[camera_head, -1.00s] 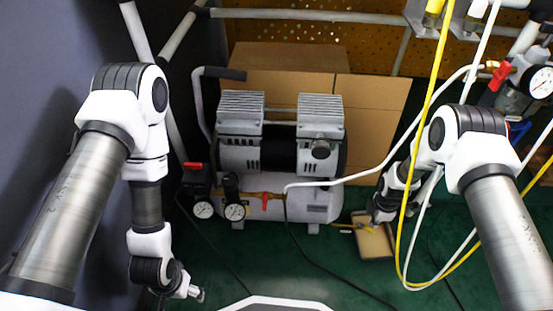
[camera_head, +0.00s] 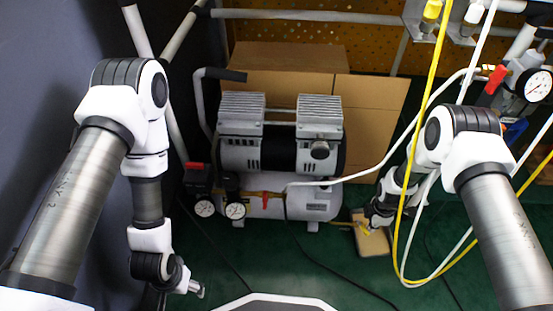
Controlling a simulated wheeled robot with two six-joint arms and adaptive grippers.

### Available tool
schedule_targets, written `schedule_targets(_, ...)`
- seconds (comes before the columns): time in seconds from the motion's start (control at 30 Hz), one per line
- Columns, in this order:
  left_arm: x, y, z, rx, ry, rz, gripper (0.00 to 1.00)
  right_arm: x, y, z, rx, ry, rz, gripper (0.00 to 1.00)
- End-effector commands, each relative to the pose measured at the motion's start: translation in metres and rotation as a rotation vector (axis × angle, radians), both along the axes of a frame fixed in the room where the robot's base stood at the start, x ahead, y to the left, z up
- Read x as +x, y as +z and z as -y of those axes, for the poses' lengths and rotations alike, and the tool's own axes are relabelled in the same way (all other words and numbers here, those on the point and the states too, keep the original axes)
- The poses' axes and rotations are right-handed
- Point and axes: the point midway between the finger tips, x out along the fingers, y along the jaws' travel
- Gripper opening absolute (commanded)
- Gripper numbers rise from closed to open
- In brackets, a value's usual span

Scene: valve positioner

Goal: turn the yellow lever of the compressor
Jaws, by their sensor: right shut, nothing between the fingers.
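The compressor (camera_head: 239,150) is a grey and white machine with two finned heads and a white tank, standing on the green floor. A thin yellow piece (camera_head: 343,224), which looks like the lever, shows low at the tank's right end. My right gripper (camera_head: 369,223) is shut and empty just right of it, pointing down-left. Whether its fingertips touch the yellow piece cannot be told at this size. My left gripper (camera_head: 199,291) is low at the left, well away from the compressor; its jaw opening is too small to judge.
A small brown block (camera_head: 373,244) lies below my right gripper. Yellow tubing (camera_head: 411,180) and a white hose (camera_head: 378,168) hang close to my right arm. Two gauges (camera_head: 235,211) and a red lever (camera_head: 266,198) are on the compressor's front. Cardboard boxes (camera_head: 370,115) stand behind.

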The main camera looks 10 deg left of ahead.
Motion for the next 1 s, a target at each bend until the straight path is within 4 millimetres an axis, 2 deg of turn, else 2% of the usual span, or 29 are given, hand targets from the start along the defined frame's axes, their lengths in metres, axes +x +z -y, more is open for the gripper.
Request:
schedule_targets(0.07,0.000,0.005,0.000,0.000,0.000,0.000,0.77,-0.004,0.002,-0.002,0.000,0.000,-0.001,0.00)
schedule_targets(0.33,0.000,0.004,0.000,0.000,0.000,0.000,0.77,-0.004,0.000,-0.002,0.000,0.000,0.001,0.00)
schedule_targets(0.57,0.000,0.012,0.000,0.000,0.000,0.000,0.77,-0.011,0.003,-0.008,0.000,0.000,0.000,0.00)
schedule_targets(1.0,0.000,0.016,0.000,0.000,0.000,0.000,0.77,-0.016,0.002,-0.013,0.000,0.001,0.000,0.00)
